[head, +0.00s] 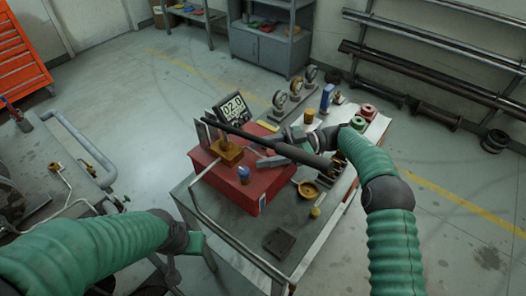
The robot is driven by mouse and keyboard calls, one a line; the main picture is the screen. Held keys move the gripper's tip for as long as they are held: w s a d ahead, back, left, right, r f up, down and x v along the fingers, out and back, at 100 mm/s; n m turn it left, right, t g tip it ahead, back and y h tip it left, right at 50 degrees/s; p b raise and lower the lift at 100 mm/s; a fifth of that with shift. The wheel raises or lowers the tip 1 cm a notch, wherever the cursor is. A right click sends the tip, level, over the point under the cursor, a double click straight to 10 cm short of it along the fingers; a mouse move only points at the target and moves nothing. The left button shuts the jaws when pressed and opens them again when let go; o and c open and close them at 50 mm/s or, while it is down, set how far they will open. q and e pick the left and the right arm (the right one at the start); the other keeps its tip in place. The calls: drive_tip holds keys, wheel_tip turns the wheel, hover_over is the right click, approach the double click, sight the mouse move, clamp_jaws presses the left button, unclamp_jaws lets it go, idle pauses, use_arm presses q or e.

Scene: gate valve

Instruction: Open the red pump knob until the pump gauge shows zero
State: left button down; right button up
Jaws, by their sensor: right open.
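The red pump (222,182) sits on the cart, with a blue cap (243,173) on its front and a long black handle (240,132) slanting over its top. The pump gauge (233,107) is a dark display at the pump's back and appears to read 02.0. I cannot clearly make out a separate red knob; my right gripper and the handle cover part of the pump. My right gripper (262,150) is open over the pump's right side, close to the handle. My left gripper (192,246) is low, near the cart's front-left corner; its fingers are hard to make out.
The cart (205,209) has a raised rail at its front. A brass dish (308,190), a dark plate (279,243), several dial gauges (280,99) and red and green spools (358,123) crowd its top. A pipe-framed cart (80,140) stands left.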

drive_tip(key=b+v, duration=0.1)
drive_tip(key=v, duration=0.6)
drive_tip(key=shift+w+d+f, duration=0.15)
drive_tip(key=shift+w+d, duration=0.05)
drive_tip(key=shift+d, duration=0.1)
